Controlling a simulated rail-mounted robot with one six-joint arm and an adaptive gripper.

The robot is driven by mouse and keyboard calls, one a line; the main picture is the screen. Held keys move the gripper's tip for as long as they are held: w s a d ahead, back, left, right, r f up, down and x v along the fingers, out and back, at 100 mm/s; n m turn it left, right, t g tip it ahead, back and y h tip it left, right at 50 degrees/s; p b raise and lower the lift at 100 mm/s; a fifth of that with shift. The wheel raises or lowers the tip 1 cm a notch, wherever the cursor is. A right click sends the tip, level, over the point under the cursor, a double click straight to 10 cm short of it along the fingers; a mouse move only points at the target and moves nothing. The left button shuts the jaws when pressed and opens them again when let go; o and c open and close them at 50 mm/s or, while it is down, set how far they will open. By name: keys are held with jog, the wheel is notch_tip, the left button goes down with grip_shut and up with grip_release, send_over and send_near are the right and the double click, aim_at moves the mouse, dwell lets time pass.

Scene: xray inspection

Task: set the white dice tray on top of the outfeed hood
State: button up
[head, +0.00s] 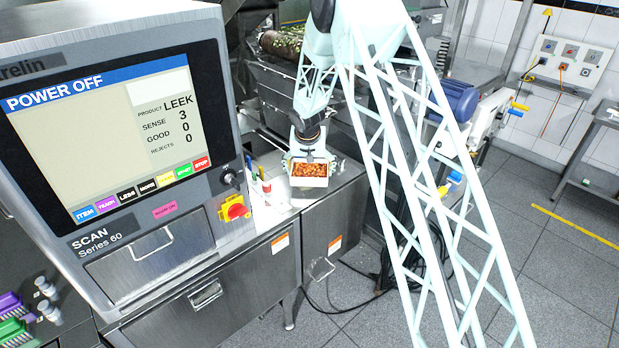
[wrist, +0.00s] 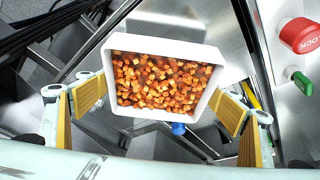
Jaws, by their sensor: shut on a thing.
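The white dice tray (head: 309,182), full of small orange cubes, hangs at my gripper (head: 308,158) in the head view. In the wrist view the tray (wrist: 207,52) is between the two yellow-padded fingers (wrist: 160,105), which grip its opposite sides. It looks nearly level. A steel hood with a flat top (head: 345,184), which I take as the outfeed hood, lies under and right of the tray in the head view. I cannot tell whether the tray touches it. The tray's underside is hidden.
The scanner cabinet with its screen (head: 115,130) stands at left, with a red-and-yellow switch (head: 234,209) on its side. Pens or tools (head: 258,176) stand beside the tray. A red lock tag (wrist: 301,35) and a green one (wrist: 302,82) show in the wrist view. Open floor lies at right.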

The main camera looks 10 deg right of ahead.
aim_at(309, 174)
jog(key=shift+f, duration=1.5)
jog(key=shift+f, duration=0.15)
jog(key=o, duration=0.9)
jog(key=shift+r, duration=0.2)
jog(key=shift+r, duration=0.15)
jog(key=shift+b+v, duration=0.35)
jog(key=shift+v, duration=5.45)
jog(key=shift+s, duration=0.1)
